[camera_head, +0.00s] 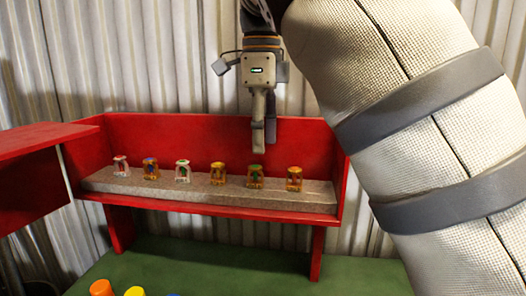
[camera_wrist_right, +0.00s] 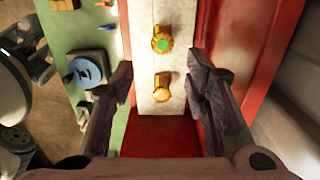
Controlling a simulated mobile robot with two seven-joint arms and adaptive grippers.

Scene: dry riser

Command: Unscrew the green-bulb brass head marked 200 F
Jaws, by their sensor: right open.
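The brass head with a green bulb (camera_head: 255,176) stands upright on the pale bar, second from the right in the row. It also shows in the right wrist view (camera_wrist_right: 162,40), seen from above; no 200 F marking is readable. My right gripper (camera_head: 264,140) points down above it, slightly to its right, with a clear gap. In the wrist view the two fingers of the right gripper (camera_wrist_right: 160,70) are spread and empty. The green-bulb head appears just beyond their tips, and the rightmost brass head (camera_wrist_right: 162,86) appears between them. My left gripper is not in view.
Several other heads line the bar (camera_head: 205,194): a close brass neighbour (camera_head: 218,173) left, an orange-bulb brass one (camera_head: 294,178) right. The red cabinet's back wall (camera_head: 190,135) rises behind. A green surface (camera_head: 240,270) lies below, with coloured items front left.

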